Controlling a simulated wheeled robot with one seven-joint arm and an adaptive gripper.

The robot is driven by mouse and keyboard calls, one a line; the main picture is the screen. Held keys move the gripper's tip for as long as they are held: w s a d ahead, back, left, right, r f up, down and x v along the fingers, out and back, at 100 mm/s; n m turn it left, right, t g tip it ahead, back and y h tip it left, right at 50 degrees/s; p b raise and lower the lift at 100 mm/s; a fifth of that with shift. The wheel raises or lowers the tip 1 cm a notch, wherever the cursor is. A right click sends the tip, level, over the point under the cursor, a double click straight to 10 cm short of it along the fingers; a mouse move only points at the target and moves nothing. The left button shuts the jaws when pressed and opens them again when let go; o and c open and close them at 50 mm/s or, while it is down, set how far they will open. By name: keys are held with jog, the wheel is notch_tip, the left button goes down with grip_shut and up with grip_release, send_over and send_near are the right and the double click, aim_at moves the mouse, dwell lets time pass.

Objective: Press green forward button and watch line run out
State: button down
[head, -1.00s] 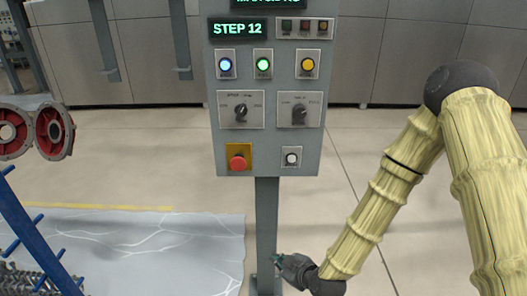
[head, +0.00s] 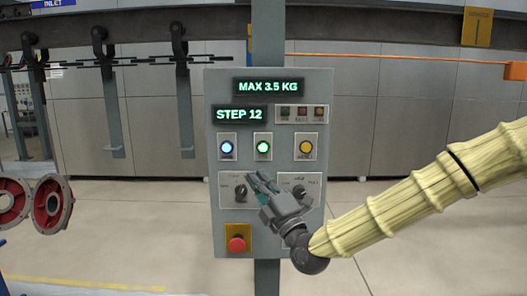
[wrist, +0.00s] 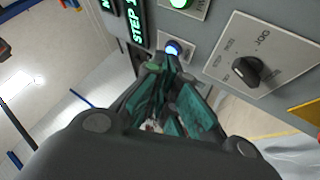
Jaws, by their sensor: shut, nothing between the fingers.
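The grey control panel (head: 228,190) stands on a post in the middle of the head view. Its lit green button (head: 263,147) sits in the upper row, between a lit blue button (head: 227,147) and a yellow button (head: 306,146). My gripper (head: 258,178) is shut and empty. In the wrist view, the fingers (wrist: 170,70) point toward the blue button (wrist: 173,48), and the green button (wrist: 180,3) shows at the top edge. I see no contact with the green button.
A red stop button (head: 237,244) is at the panel's lower left. Red round parts (head: 48,205) hang at left. Dark hooks (head: 180,48) hang from an overhead line behind.

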aim_at(263, 148)
jog(key=shift+n+t+y, duration=0.4)
jog(key=shift+n+t, duration=0.1)
jog(key=shift+n, duration=0.1)
jog(key=r, duration=0.4)
jog(key=shift+s+d+r, duration=0.2)
jog(key=shift+w, duration=0.1)
jog(key=shift+w+p, duration=0.5)
jog(key=shift+w, duration=3.85)
